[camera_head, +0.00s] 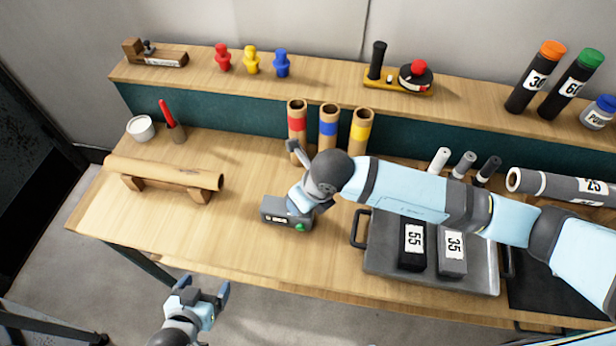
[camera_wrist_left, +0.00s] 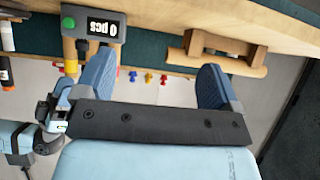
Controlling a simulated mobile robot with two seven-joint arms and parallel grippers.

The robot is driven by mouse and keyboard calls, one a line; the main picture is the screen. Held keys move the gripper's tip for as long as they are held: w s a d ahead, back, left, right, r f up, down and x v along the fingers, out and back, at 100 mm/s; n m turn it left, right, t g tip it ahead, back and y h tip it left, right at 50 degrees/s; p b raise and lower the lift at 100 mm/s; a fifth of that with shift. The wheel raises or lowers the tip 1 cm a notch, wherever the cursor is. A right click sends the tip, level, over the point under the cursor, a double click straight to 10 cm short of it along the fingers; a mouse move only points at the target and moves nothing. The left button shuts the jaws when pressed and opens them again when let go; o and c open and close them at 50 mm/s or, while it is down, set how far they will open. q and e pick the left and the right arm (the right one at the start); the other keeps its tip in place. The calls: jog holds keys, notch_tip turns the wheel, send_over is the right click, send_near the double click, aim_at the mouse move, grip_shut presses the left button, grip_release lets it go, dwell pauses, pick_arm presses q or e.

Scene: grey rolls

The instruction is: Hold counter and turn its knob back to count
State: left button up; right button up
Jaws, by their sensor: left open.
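The counter (camera_head: 286,213) is a small grey box near the front edge of the bench, with a dark display and a green button. My left gripper (camera_head: 207,294) is open and empty, in front of the bench edge and apart from the counter. Its two blue fingers (camera_wrist_left: 155,82) are spread.
A cardboard roll (camera_head: 165,172) lies on a wooden cradle at left. A metal tray (camera_head: 385,262) with dark blocks stands right of the counter. Three tubes (camera_head: 328,130) stand behind it. My right arm crosses above the tray. The bench between cradle and counter is clear.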

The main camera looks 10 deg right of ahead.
pick_arm(q)
jog(key=w+d+r+m+t+h, duration=0.3)
jog(key=w+d+r+m+t, duration=0.15)
jog(key=w+r+m, duration=0.5)
jog(key=w+d+r+m+h, duration=0.4)
jog(key=w+m+h, duration=0.15)
jog(key=m, duration=0.55)
jog(key=m+g+h, duration=0.2)
jog(key=m+g, duration=1.3)
jog(key=m, duration=1.5)
send_over(274, 209)
jog(key=w+a+f+m+g+y, duration=0.2)
jog(key=w+a+f+m+y, duration=0.25)
jog(key=y, duration=0.55)
jog(key=shift+h, duration=0.35)
jog(key=x, duration=0.4)
jog(key=s+x, duration=0.1)
jog(key=x, duration=0.4)
jog(key=a+x, duration=0.1)
jog(key=x, duration=0.4)
jog(key=shift+s+f, duration=0.15)
jog(key=shift+f, duration=0.05)
pick_arm(e)
jog(key=shift+w+d+r+t+h, duration=0.25)
jog(key=shift+w+d+t+h, duration=0.25)
jog(key=shift+w+d, duration=0.4)
